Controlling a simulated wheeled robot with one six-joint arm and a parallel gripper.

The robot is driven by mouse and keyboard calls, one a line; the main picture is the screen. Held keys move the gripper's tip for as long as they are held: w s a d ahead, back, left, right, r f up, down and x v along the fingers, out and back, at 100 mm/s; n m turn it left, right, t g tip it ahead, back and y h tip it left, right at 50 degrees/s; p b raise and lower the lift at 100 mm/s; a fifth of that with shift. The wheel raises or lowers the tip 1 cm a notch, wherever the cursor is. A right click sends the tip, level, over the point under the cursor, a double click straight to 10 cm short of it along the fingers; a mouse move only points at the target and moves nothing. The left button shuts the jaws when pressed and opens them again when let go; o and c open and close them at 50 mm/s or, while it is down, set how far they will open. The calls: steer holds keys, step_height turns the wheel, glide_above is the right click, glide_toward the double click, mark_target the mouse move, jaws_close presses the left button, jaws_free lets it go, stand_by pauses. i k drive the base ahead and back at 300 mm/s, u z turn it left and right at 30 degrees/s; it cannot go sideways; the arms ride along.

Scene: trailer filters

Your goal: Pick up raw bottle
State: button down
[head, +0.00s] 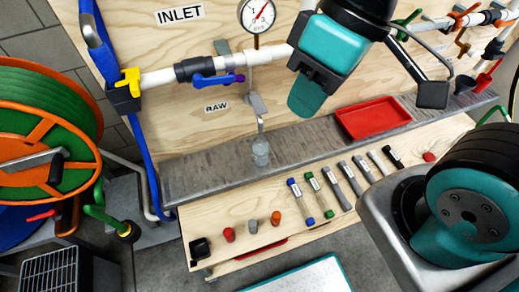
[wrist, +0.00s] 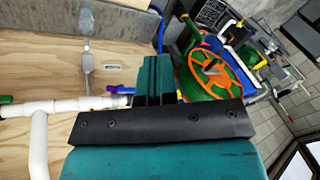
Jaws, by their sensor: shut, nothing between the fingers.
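A small clear bottle (head: 261,152) stands upright on the grey shelf (head: 215,166) in the head view. It is below the thin metal spout beside the RAW label (head: 216,107). In the wrist view, which is turned over, a greyish bottle shape (wrist: 85,22) shows at the top left, near the RAW label (wrist: 112,66). My gripper (head: 305,100) is above and to the right of the bottle, in front of the wooden panel, and apart from the bottle. Its teal fingers (wrist: 155,80) are shut together and hold nothing.
A red tray (head: 373,117) lies on the shelf to the right. Several capped tubes (head: 330,190) and coloured plugs (head: 252,226) sit on the lower wooden ledge. White pipes with a blue valve (head: 212,80) and a gauge (head: 257,15) cross the panel. A hose reel (head: 45,130) stands left.

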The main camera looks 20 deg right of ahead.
mark_target(261, 146)
steer(key=u, duration=0.2)
steer(key=k, duration=0.65)
steer(key=z, duration=1.3)
steer(key=i, duration=0.5)
steer(key=u, duration=0.05)
